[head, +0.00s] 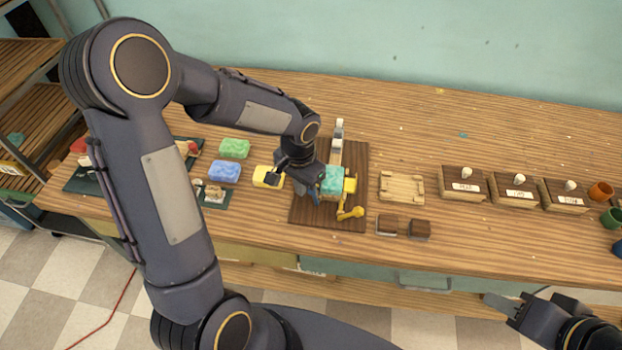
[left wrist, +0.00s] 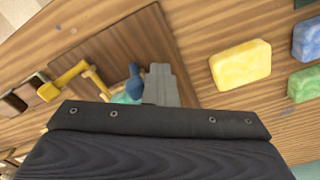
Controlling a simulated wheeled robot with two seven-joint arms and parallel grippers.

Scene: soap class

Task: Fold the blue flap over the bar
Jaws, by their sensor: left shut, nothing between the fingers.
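A teal bar (head: 333,178) sits on a dark brown board (head: 352,213), beside yellow parts; in the left wrist view only a bit of teal (left wrist: 122,97) shows. A small blue piece (head: 316,198), perhaps the blue flap, shows beside the bar; a blue rounded piece (left wrist: 135,80) stands beside my fingers in the left wrist view. My left gripper (head: 311,190) is shut and empty, low over the board at the bar's left side. It hides much of the flap, and I cannot tell whether they touch. My right gripper (head: 522,298) is open and empty beyond the table's front edge.
Yellow (head: 264,177), blue (head: 224,171) and green (head: 235,148) sponges lie left. A wooden tray (head: 401,187) and two brown blocks (head: 387,226) lie right. Labelled boxes (head: 463,182) stand farther right. The table's back is clear.

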